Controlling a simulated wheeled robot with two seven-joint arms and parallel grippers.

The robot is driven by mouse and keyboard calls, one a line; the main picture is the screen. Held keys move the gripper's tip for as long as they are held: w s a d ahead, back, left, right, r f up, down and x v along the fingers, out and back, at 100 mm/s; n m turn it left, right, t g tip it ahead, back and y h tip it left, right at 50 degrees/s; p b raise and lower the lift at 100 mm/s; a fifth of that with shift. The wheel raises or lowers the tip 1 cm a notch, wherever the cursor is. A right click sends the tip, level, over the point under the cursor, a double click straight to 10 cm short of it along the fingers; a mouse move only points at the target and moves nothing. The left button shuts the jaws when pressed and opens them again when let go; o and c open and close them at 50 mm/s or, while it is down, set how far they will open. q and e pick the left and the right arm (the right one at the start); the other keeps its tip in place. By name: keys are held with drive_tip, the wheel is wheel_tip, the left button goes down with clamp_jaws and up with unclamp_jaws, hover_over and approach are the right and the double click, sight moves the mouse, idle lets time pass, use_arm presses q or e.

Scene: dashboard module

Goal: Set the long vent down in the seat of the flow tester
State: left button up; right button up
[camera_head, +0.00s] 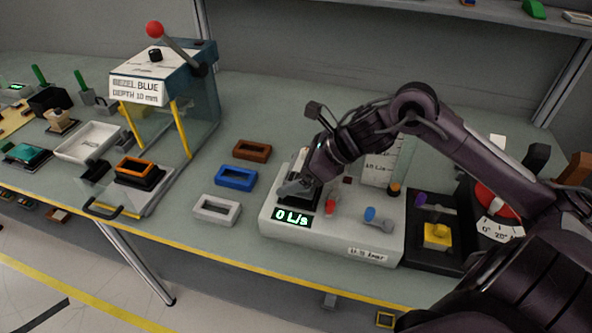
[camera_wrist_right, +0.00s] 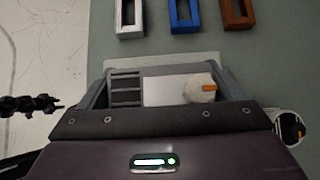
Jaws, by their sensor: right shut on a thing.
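The flow tester (camera_head: 337,244) is a white box with a green "0 L/s" display on the table. My right gripper (camera_head: 297,188) is low over the dark seat area at the tester's left end. It is shut on the long vent, whose dark slats (camera_wrist_right: 125,90) show between the fingers in the right wrist view. The gripper (camera_wrist_right: 165,95) hides much of the vent and seat. I cannot tell whether the vent touches the seat or hangs just above it. My left gripper is not in view.
White (camera_head: 217,209), blue (camera_head: 236,178) and brown (camera_head: 252,150) frames lie left of the tester. A bezel press (camera_head: 150,75) stands further left.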

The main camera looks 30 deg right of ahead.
idle(0.4)
drive_tip(key=shift+b, duration=0.4)
drive_tip(key=shift+b, duration=0.4)
idle(0.5)
drive_tip(key=shift+f+b, duration=1.2)
drive_tip(key=shift+b, duration=0.2)
drive_tip(key=o, duration=0.9)
drive_tip(key=shift+r, duration=0.1)
drive_tip(key=shift+s+d+r, duration=0.35)
drive_tip(key=shift+b+v, duration=0.95)
drive_tip(key=shift+v, duration=2.35)
drive_tip(key=shift+a+r, duration=0.1)
